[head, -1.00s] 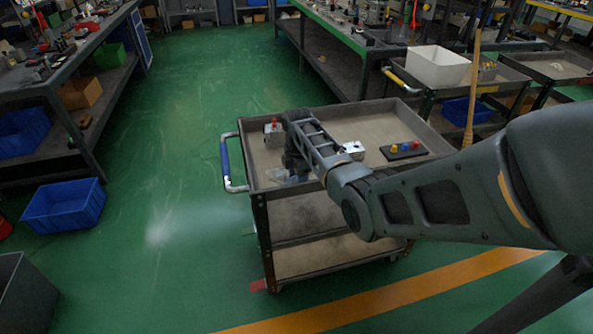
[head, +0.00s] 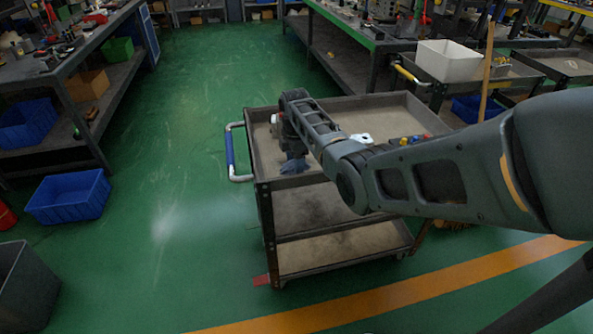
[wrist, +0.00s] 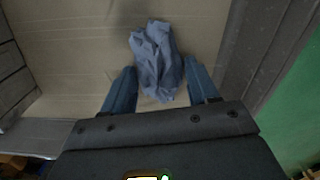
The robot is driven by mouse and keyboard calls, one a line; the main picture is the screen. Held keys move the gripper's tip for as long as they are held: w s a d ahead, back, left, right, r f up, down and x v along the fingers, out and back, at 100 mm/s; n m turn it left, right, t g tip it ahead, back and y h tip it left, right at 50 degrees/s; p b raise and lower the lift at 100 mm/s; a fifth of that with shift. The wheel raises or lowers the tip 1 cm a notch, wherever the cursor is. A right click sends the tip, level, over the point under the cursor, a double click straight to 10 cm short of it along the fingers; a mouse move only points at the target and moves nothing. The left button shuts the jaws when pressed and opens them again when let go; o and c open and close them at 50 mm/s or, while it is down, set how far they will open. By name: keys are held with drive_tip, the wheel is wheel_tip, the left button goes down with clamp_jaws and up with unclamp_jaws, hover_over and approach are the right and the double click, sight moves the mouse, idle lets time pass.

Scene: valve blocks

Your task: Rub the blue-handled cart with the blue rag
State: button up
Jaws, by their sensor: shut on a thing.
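The blue-handled cart (head: 343,177) stands in the middle of the head view, with its blue grip (head: 229,150) at the left end. My gripper (head: 293,158) reaches over the near left part of the cart's top tray, pointing down. In the wrist view, my gripper (wrist: 160,92) is shut on the crumpled blue rag (wrist: 155,58), which bunches out between the fingers just over the tan tray floor (wrist: 80,50). The rag also shows below my gripper in the head view (head: 293,168). I cannot tell how firmly it touches the tray.
A pale block (head: 362,138) and several coloured knobs (head: 410,140) lie further right, partly hidden by my arm. A blue bin (head: 68,198) stands on the floor left; open green floor lies between.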

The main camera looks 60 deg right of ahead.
drive_tip(key=shift+w+d+f+b, duration=0.1)
drive_tip(key=shift+w+d+b, duration=1.15)
drive_tip(key=shift+b, duration=0.85)
drive_tip(key=shift+w+d+r+b, duration=0.2)
drive_tip(key=shift+d+b, duration=0.3)
drive_tip(key=shift+b, duration=0.1)
drive_tip(key=shift+w+d+f+b, duration=0.2)
drive_tip(key=shift+w+d+b, duration=0.05)
drive_tip(key=shift+b, duration=0.45)
drive_tip(key=w+d+b, duration=0.2)
drive_tip(key=b, duration=0.3)
drive_tip(key=shift+d+b, duration=0.15)
drive_tip(key=shift+b, duration=0.15)
